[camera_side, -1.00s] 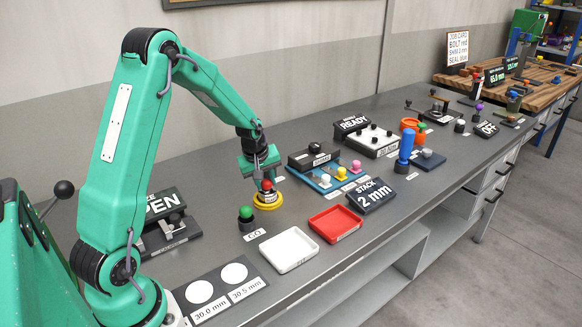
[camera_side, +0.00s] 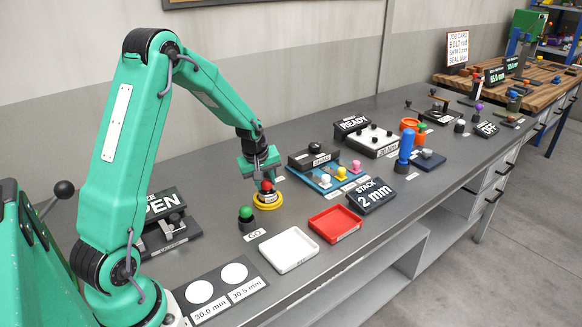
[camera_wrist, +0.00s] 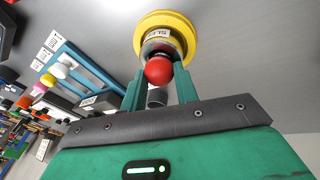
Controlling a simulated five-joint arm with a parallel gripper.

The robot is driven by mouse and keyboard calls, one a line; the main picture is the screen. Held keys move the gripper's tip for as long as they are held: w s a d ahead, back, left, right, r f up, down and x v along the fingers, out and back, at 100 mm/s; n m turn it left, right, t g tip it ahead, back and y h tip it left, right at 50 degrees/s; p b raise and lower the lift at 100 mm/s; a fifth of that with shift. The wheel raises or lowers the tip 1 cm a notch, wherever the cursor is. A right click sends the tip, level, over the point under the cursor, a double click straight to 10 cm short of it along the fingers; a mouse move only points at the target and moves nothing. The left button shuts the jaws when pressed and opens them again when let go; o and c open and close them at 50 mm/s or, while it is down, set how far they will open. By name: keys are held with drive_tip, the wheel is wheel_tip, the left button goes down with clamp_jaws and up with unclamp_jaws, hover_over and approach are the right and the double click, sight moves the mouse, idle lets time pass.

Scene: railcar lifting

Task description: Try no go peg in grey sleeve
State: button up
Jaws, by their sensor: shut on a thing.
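The no go peg has a red ball knob (camera_side: 267,185), which also shows in the wrist view (camera_wrist: 158,71). It stands upright at the grey sleeve (camera_side: 264,197), which carries a label. The sleeve sits in a yellow ring (camera_side: 268,206), seen in the wrist view as a round yellow base (camera_wrist: 189,38). My gripper (camera_wrist: 160,80) is shut on the peg at its red knob, with a finger on each side. How far the peg sits in the sleeve is hidden by the knob.
A green-knobbed GO peg (camera_side: 246,213) stands to the left in front. White (camera_side: 289,250) and red (camera_side: 335,224) trays lie in front. A blue rack (camera_side: 325,185) with coloured knobs stands to the right. A dark cylinder (camera_wrist: 157,97) shows between my fingers.

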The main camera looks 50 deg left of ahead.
drive_tip(key=shift+r, duration=0.4)
drive_tip(key=shift+r, duration=0.7)
drive_tip(key=shift+r, duration=0.35)
drive_tip(key=shift+r, duration=0.35)
drive_tip(key=shift+r, duration=0.35)
drive_tip(key=shift+r, duration=0.75)
drive_tip(key=shift+r, duration=0.3)
drive_tip(key=shift+r, duration=0.4)
drive_tip(key=shift+r, duration=0.45)
